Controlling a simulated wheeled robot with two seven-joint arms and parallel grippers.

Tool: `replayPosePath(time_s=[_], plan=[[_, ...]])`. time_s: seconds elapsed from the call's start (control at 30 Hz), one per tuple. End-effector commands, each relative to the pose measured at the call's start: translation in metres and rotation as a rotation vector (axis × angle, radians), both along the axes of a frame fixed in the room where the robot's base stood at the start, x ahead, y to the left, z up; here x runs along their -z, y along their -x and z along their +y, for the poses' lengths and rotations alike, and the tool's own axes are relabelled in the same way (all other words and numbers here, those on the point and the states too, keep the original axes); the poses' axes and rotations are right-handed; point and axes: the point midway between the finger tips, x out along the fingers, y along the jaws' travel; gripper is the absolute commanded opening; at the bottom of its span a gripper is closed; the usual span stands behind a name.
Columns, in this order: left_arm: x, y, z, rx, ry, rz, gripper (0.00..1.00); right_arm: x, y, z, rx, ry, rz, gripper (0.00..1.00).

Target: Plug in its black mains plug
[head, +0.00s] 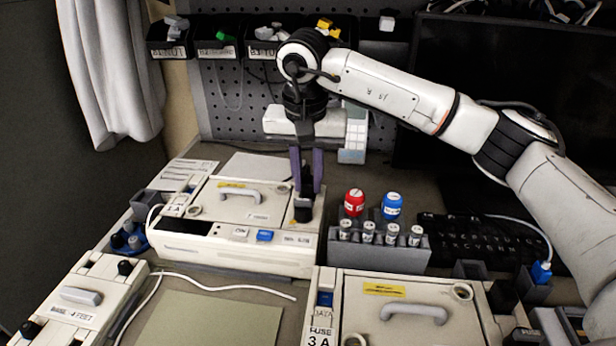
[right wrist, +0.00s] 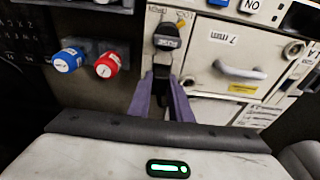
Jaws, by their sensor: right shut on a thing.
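My right gripper (head: 307,172), with purple fingers, points down over the right end of a white pump (head: 225,235) at the back. It is shut on a black part that looks like the mains plug (head: 305,182). In the right wrist view the black plug (right wrist: 161,75) sits between the fingers (right wrist: 161,98). My left gripper is not in view.
Other white units stand at front right (head: 410,318) and front left (head: 80,300). A white cable (head: 210,285) crosses the bench.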

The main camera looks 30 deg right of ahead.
Motion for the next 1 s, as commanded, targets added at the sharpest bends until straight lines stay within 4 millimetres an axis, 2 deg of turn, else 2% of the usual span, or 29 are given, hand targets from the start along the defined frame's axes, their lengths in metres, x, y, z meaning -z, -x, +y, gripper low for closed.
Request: replayPosePath(time_s=[0.47, 0.5, 0.6, 0.87, 1.0], plan=[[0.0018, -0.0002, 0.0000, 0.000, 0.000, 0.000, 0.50, 0.0045, 0.0001, -0.0002, 0.000, 0.001, 0.001, 0.00], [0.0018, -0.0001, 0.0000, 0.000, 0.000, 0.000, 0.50, 0.0045, 0.0001, -0.0002, 0.000, 0.001, 0.001, 0.23], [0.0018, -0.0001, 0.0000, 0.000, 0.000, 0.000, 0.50, 0.0044, 0.0001, -0.0001, 0.000, 0.001, 0.001, 0.40], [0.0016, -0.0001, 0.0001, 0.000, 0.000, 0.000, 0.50, 0.0043, 0.0001, -0.0001, 0.000, 0.000, 0.001, 0.40], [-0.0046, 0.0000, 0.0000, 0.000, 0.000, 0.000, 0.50, -0.0033, 0.0000, -0.0001, 0.000, 0.001, 0.001, 0.40]])
